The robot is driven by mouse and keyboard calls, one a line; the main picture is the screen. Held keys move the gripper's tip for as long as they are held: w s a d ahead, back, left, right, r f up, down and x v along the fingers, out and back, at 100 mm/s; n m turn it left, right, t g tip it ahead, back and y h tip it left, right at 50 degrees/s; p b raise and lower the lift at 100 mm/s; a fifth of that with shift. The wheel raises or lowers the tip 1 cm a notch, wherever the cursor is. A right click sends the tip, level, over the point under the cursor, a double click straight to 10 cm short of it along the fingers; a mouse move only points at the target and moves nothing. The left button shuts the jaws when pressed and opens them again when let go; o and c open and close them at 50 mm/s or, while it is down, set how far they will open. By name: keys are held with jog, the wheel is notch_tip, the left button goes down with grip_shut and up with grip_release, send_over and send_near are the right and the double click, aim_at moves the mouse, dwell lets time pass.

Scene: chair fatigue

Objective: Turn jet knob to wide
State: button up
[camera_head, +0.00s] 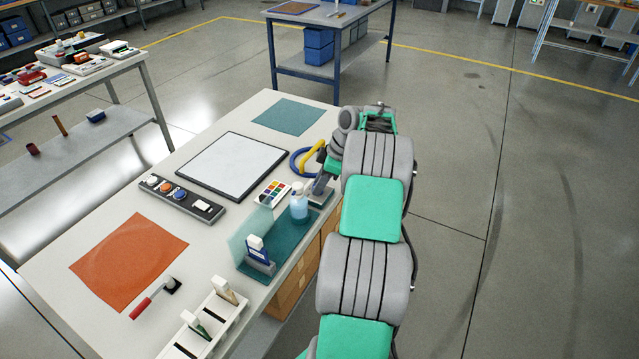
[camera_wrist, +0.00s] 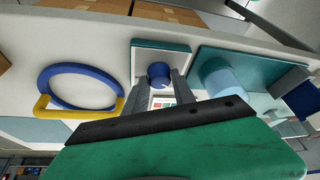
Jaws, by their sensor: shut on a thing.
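A small dark blue round knob (camera_wrist: 159,74) stands on a pale plate with a teal edge (camera_wrist: 180,46) in the wrist view. My gripper (camera_wrist: 160,80) has one grey finger on each side of the knob and is shut on it. In the head view my gripper (camera_head: 321,183) is at the table's right edge, beside the clear blue spray bottle (camera_head: 299,207); the knob is hidden there by the gripper. The knob's pointer and setting marks cannot be made out.
A blue and yellow ring (camera_head: 307,157) lies close behind my gripper. A colour-patch card (camera_head: 272,193) lies to its left. A clear upright panel (camera_head: 250,229) and a holder with a white-topped bottle (camera_head: 257,254) stand in front. The floor at right is clear.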

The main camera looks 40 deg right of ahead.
grip_shut()
jog(key=shift+b, duration=0.4)
jog(key=m+b, duration=0.1)
jog(key=m+h+b, duration=0.1)
jog(key=m, duration=0.1)
jog(key=shift+a+f+t+b, duration=0.15)
jog(key=shift+t+b, duration=0.2)
jog(key=shift+t, duration=0.05)
jog(key=m+h+b, duration=0.1)
jog(key=m+b, duration=0.1)
jog(key=m, duration=0.1)
jog(key=shift+a+m+t+b, duration=0.1)
jog(key=shift+m+t+b, duration=0.2)
jog(key=m+h+b, duration=0.2)
jog(key=m, duration=0.2)
jog(key=shift+a+m, duration=0.1)
jog(key=shift+m, duration=0.2)
jog(key=m+h, duration=0.1)
jog(key=m, duration=0.2)
jog(key=m+g+h+b, duration=0.1)
jog(key=m, duration=0.2)
jog(key=shift+w+a+r, duration=0.1)
jog(key=shift+a+r, duration=0.05)
jog(key=shift+r, duration=0.05)
jog(key=m+g, duration=0.1)
jog(key=m, duration=0.2)
jog(key=m+g+h, duration=0.1)
jog(key=m, duration=0.2)
jog(key=shift+w+m+g, duration=0.1)
jog(key=shift+m+g, duration=0.2)
